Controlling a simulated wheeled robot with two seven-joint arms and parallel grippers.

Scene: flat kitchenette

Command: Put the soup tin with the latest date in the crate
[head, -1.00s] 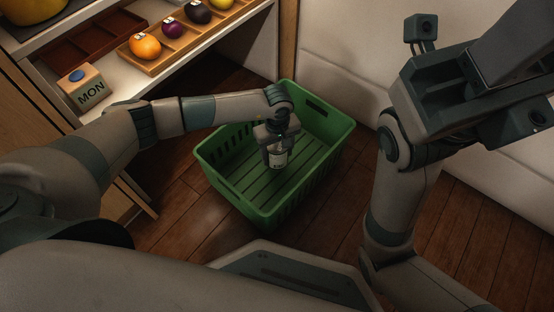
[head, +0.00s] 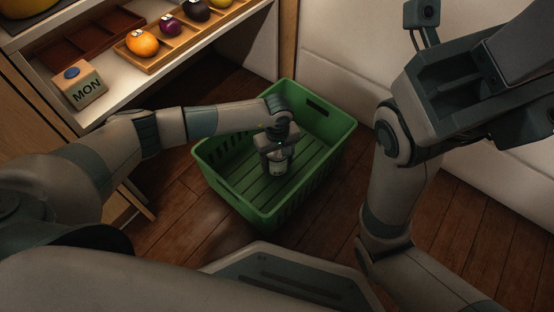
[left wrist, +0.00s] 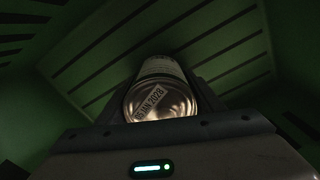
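A soup tin (head: 278,167) with a pale label is inside the green crate (head: 228,197), below my left gripper (head: 277,153). My left gripper is shut on the tin. The slatted crate floor is around it; I cannot tell whether the tin touches it. My right gripper (head: 470,85) is folded up at the upper right, its fingertips not clearly shown.
A shelf at upper left holds a wooden tray (head: 153,62) with several fruits, an empty brown tray (head: 92,38) and a MON block (head: 80,84). The crate stands on the wooden floor (head: 185,205) near a pale wall (head: 365,50). Its floor has free room around the tin.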

